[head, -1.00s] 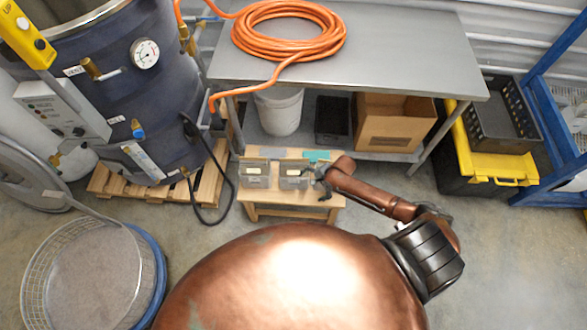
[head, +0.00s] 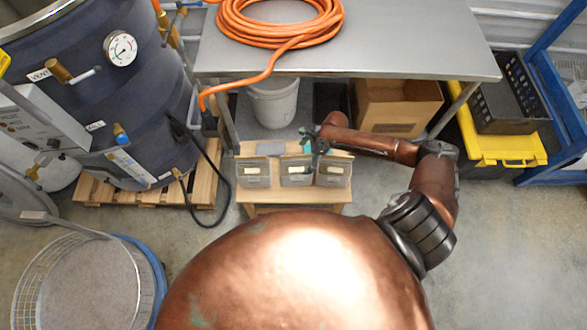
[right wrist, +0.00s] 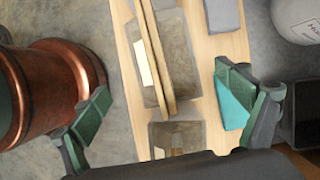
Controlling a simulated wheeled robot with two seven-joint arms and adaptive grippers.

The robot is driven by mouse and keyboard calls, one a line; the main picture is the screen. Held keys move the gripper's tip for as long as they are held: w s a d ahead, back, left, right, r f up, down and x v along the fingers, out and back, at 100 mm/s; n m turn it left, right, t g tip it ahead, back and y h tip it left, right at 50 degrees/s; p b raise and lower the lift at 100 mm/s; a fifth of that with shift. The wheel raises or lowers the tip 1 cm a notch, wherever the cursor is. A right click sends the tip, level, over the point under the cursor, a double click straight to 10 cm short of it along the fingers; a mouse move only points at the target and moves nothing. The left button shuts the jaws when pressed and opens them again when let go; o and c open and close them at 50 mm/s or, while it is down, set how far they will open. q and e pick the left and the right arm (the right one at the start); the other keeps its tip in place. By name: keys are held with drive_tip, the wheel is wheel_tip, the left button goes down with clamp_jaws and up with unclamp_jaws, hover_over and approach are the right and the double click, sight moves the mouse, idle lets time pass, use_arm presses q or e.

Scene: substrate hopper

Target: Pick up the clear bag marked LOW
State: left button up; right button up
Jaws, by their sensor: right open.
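The label words are too small to read, so I cannot tell which is LOW. My right gripper (head: 314,140) is over the bench's back, behind the middle and right bags. The right wrist view shows its jaws (right wrist: 165,95) spread wide and empty, with one clear bag (right wrist: 180,50) and part of another (right wrist: 177,138) beyond them. My left gripper is out of view.
A grey pad (head: 270,148) and a teal pad (right wrist: 232,105) lie at the bench's back. A metal table (head: 400,40) with an orange hose (head: 280,20) stands behind. Beneath are a white bucket (head: 273,103) and a cardboard box (head: 400,108). A pallet (head: 115,195) is left.

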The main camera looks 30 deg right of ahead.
sight(298, 164)
drive_tip(key=shift+a+f, duration=0.2)
drive_tip(key=shift+f, duration=0.35)
drive_tip(key=shift+w+a+f, duration=0.1)
drive_tip(key=shift+f, duration=0.3)
drive_tip(key=shift+w+f+b, duration=0.1)
drive_tip(key=shift+f+b, duration=0.15)
drive_tip(key=shift+b, duration=0.05)
drive_tip(key=b+x, duration=0.1)
drive_tip(key=x, duration=0.1)
drive_tip(key=b+x, duration=0.1)
drive_tip(key=x, duration=0.2)
drive_tip(key=shift+w, duration=0.2)
drive_tip(key=shift+c, duration=0.4)
drive_tip(key=c, duration=2.1)
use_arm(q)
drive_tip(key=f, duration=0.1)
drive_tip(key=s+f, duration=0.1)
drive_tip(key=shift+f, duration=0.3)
use_arm(e)
drive_tip(key=shift+r, duration=0.15)
